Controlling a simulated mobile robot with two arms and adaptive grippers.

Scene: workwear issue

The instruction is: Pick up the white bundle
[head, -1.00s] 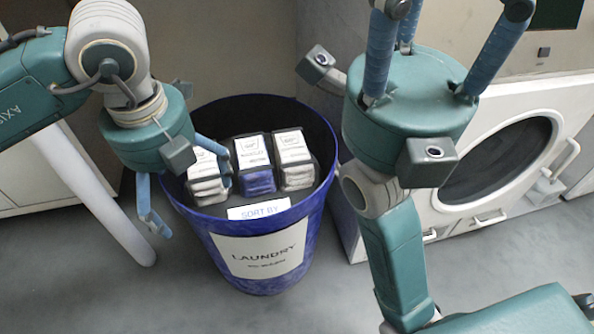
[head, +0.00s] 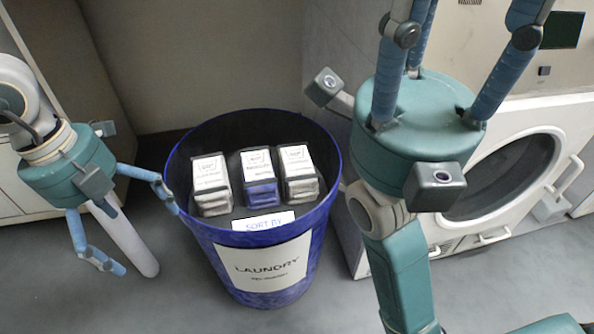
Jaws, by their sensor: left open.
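Three folded bundles with white paper labels stand in a row in the blue laundry bin (head: 326,212) in the head view. The left bundle (head: 213,200) and the right bundle (head: 301,188) both look whitish-grey. The middle bundle (head: 261,194) is blue. I cannot read the labels or tell which pale one is meant. My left gripper (head: 146,238) is open and empty, left of the bin, with one finger close to its rim. My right gripper (head: 450,35) points up right of the bin. Its fingertips are cut off by the top edge.
The bin's front has a LAUNDRY sign (head: 264,264) and a smaller card (head: 263,222) at its rim. A white washing machine (head: 520,108) with a round door stands at the right. The grey floor in front of the bin is clear.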

